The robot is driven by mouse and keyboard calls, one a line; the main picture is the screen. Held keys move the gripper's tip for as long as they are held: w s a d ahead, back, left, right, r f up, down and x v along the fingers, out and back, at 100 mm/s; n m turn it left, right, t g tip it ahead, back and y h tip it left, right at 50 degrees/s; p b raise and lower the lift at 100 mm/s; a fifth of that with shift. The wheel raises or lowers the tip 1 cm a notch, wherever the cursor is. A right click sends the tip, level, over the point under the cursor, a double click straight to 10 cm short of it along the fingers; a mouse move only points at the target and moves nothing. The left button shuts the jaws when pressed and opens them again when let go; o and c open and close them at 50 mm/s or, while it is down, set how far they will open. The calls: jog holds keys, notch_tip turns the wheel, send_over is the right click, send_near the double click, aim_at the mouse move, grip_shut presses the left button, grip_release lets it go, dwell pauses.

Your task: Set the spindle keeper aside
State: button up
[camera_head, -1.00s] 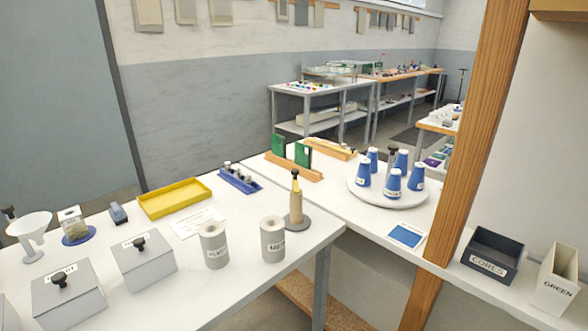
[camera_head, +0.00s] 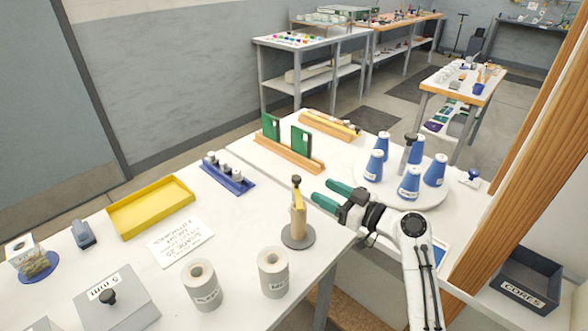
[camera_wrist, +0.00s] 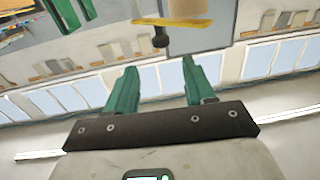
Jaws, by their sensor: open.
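The spindle (camera_head: 298,222) stands upright on a round grey base at the white table's right edge, with a tan stack on it. The keeper, a small black knob (camera_head: 296,180), sits on top of the stack.
Two grey rolls (camera_head: 202,288) (camera_head: 274,275) stand in front of the spindle. A blue rack (camera_head: 229,177), a yellow tray (camera_head: 150,206) and a white card (camera_head: 181,238) lie left. A white turntable (camera_head: 440,196) with blue cones is behind my arm. Bare table lies between rack and spindle.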

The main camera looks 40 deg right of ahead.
aim_at(296, 177)
jog(key=w+p, duration=0.1)
jog(key=w, duration=0.4)
jog(key=w+a+p, duration=0.1)
jog(key=w, duration=0.2)
jog(key=shift+w+r+p, duration=0.1)
jog(key=shift+w+p, duration=0.15)
jog(key=shift+p, duration=0.05)
jog(key=shift+w+a, duration=0.1)
jog(key=shift+w, duration=0.6)
grip_shut()
